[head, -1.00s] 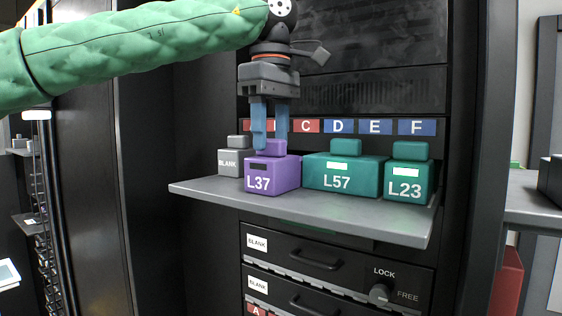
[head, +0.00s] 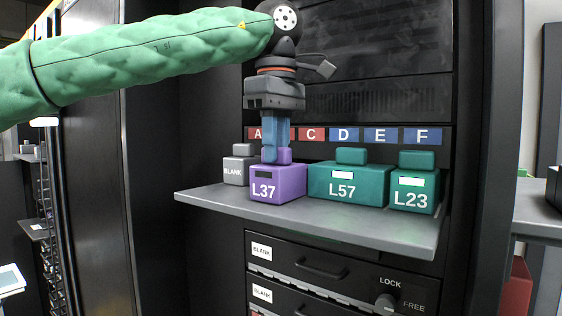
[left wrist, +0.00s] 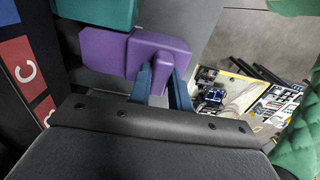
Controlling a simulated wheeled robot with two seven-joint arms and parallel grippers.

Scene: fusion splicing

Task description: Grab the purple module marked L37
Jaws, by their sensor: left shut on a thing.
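The purple module marked L37 (head: 277,184) sits on the grey shelf (head: 330,222), between the grey BLANK module and the teal L57 module. My left gripper (head: 273,156) comes down from above, with its blue fingers shut on the knob on top of the L37 module. The fingers hide part of the knob in the head view. In the left wrist view the purple module (left wrist: 100,48) shows beyond the left gripper (left wrist: 162,84), whose blue fingers are at its knob. My right gripper is not in view.
The teal L57 module (head: 350,183) stands close to the right of L37, and the teal L23 module (head: 414,190) is farther right. The grey BLANK module (head: 238,168) is to the left. Lettered labels (head: 343,134) line the rack behind. Drawers lie below the shelf.

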